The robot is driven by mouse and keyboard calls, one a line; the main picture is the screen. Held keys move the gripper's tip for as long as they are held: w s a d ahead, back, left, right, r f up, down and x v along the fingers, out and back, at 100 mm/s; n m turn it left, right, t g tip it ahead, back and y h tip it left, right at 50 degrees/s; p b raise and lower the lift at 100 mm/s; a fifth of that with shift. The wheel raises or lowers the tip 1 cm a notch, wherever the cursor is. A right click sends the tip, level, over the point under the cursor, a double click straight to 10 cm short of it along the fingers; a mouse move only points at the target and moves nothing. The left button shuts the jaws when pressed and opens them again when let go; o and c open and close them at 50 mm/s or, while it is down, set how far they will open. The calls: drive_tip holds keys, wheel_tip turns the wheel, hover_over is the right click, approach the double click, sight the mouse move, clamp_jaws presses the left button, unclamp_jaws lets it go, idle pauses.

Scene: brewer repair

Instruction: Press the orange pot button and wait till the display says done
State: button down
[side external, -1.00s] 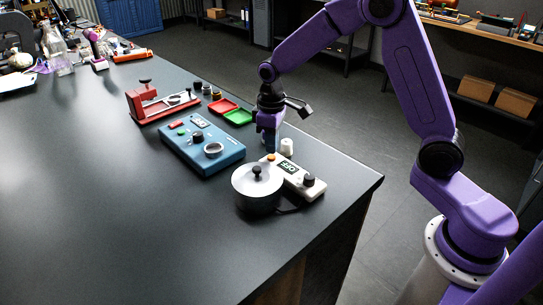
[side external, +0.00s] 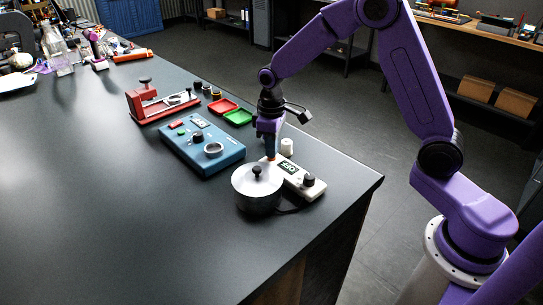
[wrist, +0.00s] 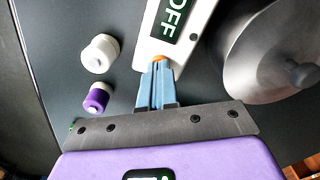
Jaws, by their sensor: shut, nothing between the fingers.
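A white control box (side external: 300,180) lies beside a lidded metal pot (side external: 257,190) near the table's right edge. Its display (wrist: 173,18) reads OFF in the wrist view. The orange pot button (wrist: 160,58) sits at the near end of the box, partly hidden by the fingertips. My gripper (wrist: 158,68) is shut and empty, its blue fingers pointing at the button. In the side view my gripper (side external: 270,155) is right over the button and hides it. I cannot tell whether the tips touch it.
A white spool-like part (wrist: 100,53) and a purple and white one (wrist: 97,97) stand beside the box. A blue device (side external: 202,145), a red fixture (side external: 160,103), and red (side external: 222,106) and green (side external: 238,117) trays lie farther back.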

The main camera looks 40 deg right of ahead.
drive_tip(key=shift+f, duration=0.25)
idle(0.5)
drive_tip(key=shift+r, duration=2.2)
drive_tip(key=shift+r, duration=0.1)
drive_tip(key=shift+r, duration=2.9)
idle(2.0)
